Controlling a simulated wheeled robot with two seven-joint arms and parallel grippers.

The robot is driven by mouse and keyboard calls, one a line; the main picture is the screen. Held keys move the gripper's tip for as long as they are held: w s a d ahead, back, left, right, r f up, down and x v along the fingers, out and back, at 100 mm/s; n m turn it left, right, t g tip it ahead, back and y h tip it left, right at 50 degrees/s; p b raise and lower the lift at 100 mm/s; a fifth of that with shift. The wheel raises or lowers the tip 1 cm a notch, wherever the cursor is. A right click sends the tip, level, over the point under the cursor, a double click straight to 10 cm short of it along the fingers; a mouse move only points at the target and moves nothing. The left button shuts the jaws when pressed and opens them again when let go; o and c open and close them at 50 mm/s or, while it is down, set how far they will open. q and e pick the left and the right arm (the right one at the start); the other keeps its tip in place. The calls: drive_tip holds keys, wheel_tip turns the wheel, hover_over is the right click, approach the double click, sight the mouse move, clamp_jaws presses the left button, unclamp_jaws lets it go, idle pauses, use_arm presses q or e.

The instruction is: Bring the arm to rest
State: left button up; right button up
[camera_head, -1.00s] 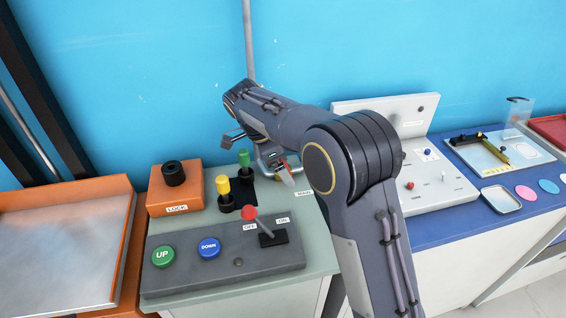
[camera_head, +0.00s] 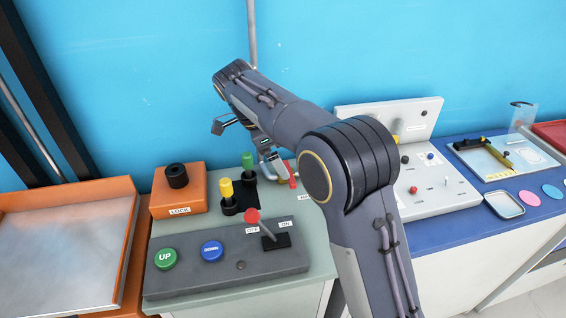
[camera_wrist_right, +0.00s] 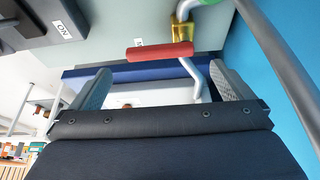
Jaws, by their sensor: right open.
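My right arm reaches across the head view from the lower right, over the green control table (camera_head: 215,290). My right gripper (camera_head: 247,142) is above the table's back edge and partly hidden by the arm. In the right wrist view the right gripper (camera_wrist_right: 162,76) has its two grey fingers wide apart with nothing held between them. A red handle (camera_wrist_right: 160,52) on a bent metal bar lies just beyond the fingertips; I see no contact. The red handle (camera_head: 291,174) also shows in the head view. My left gripper is not in view.
The table carries an orange LOCK box (camera_head: 178,191), yellow (camera_head: 227,189) and green (camera_head: 248,165) knobs, a red-knobbed lever (camera_head: 253,216), and UP (camera_head: 165,259) and DOWN (camera_head: 212,251) buttons. An orange tray (camera_head: 128,245) is left; a white panel (camera_head: 435,190) is right. A blue wall stands behind.

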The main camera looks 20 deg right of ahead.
drive_tip(key=shift+v, duration=1.25)
drive_tip(key=s+d+n+t+y, duration=0.1)
drive_tip(key=s+d+n+y, duration=0.55)
drive_tip(key=s+d, duration=0.55)
drive_tip(key=s+a+f+n+t+y, duration=0.1)
drive_tip(key=s+n, duration=0.4)
drive_tip(key=s, duration=0.5)
drive_tip(key=s+a+f+n+t, duration=0.3)
drive_tip(key=s+f+n+t, duration=0.1)
drive_tip(key=s, duration=0.6)
drive_tip(key=shift+f+n+y, duration=0.35)
drive_tip(key=shift+f+n, duration=0.35)
drive_tip(key=shift+n, duration=0.05)
